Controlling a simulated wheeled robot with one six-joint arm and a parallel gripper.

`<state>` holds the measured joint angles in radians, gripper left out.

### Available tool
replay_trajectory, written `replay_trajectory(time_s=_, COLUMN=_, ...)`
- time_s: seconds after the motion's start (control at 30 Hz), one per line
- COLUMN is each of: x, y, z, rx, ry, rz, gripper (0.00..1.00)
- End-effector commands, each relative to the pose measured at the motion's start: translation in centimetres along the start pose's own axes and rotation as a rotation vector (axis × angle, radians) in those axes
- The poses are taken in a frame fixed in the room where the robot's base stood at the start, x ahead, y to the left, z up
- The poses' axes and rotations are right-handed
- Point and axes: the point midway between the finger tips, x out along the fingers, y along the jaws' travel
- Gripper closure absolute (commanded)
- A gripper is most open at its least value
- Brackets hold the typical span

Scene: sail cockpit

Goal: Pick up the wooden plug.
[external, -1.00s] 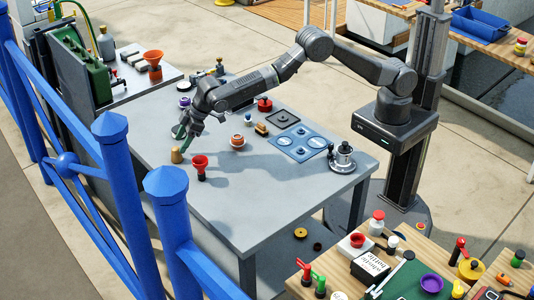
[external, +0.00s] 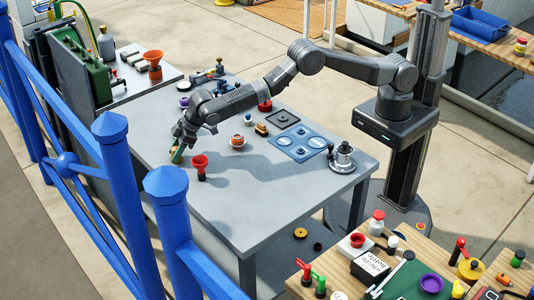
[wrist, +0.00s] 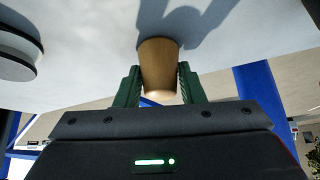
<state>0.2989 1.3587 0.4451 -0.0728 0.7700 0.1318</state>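The wooden plug (wrist: 160,68) is a tan, slightly tapered cylinder. In the wrist view it sits between the two green fingers of my gripper (wrist: 160,85), which lie against its sides. In the external view the plug (external: 177,155) is partly hidden by my gripper (external: 180,148), low at the table's near left edge. My gripper appears shut on the plug. The plug looks upright and at table height; I cannot tell whether it is clear of the surface.
Blue railing posts (external: 115,190) stand at the left.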

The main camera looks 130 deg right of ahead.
Motion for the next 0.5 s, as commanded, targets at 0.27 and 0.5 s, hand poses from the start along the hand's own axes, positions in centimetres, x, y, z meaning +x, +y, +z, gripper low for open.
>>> replay_trajectory(time_s=0.27, x=-0.03, y=0.01, z=-0.02, rx=0.000, ry=0.000, rz=0.000, gripper=0.88)
replay_trajectory(time_s=0.5, x=-0.67, y=0.00, z=-0.51, rx=0.000, ry=0.003, rz=0.000, gripper=0.88)
